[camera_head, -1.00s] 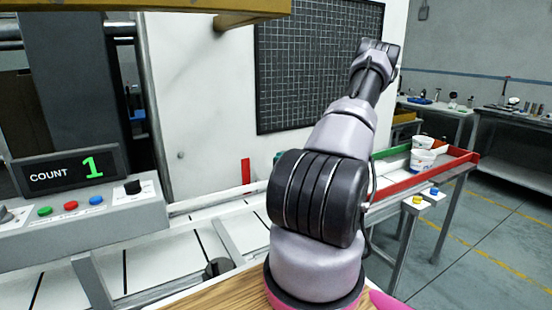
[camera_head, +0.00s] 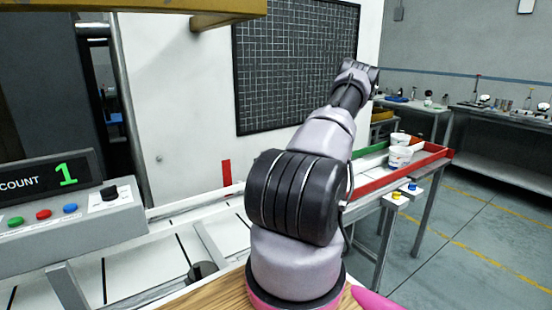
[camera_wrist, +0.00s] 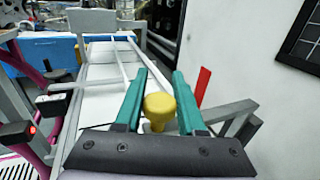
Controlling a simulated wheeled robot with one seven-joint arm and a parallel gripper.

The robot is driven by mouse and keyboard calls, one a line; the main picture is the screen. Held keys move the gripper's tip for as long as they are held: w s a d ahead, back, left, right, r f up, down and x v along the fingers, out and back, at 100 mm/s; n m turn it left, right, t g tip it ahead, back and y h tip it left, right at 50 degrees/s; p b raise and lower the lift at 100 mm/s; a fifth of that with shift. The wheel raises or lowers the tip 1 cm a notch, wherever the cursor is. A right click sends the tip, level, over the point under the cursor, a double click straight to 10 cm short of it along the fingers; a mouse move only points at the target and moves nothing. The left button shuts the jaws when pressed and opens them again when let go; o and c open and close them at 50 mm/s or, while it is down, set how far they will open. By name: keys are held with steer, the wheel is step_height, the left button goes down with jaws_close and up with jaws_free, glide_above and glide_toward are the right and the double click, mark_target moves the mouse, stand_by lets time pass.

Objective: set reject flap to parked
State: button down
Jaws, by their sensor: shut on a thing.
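My gripper (camera_wrist: 160,75) shows in the wrist view with its two teal fingers closed on a yellow knob (camera_wrist: 159,107). The knob stands between the fingers, above a pale rail and conveyor bed. What the knob is joined to is hidden by the gripper's dark palm, so I cannot tell how the reject flap is set. A red upright strip (camera_wrist: 202,86) stands just right of the fingers; a red strip also shows in the head view (camera_head: 226,172) beside the conveyor. In the head view my gripper is hidden.
The conveyor (camera_head: 175,255) runs beside a white wall with a dark grid panel (camera_head: 297,70). A count display (camera_head: 45,180) reads 1, above a button box (camera_head: 75,222). White cups (camera_head: 400,155) sit in a red-and-green-edged tray (camera_head: 385,180). A blue box (camera_wrist: 50,50) lies far left.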

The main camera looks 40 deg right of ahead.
steer(key=shift+d, duration=0.15)
steer(key=c, duration=0.5)
jaws_free()
steer(key=shift+d, duration=0.1)
steer(key=v, duration=1)
steer(key=shift+s+d, duration=0.2)
steer(key=shift+d, duration=0.1)
steer(key=shift+s+d, duration=0.1)
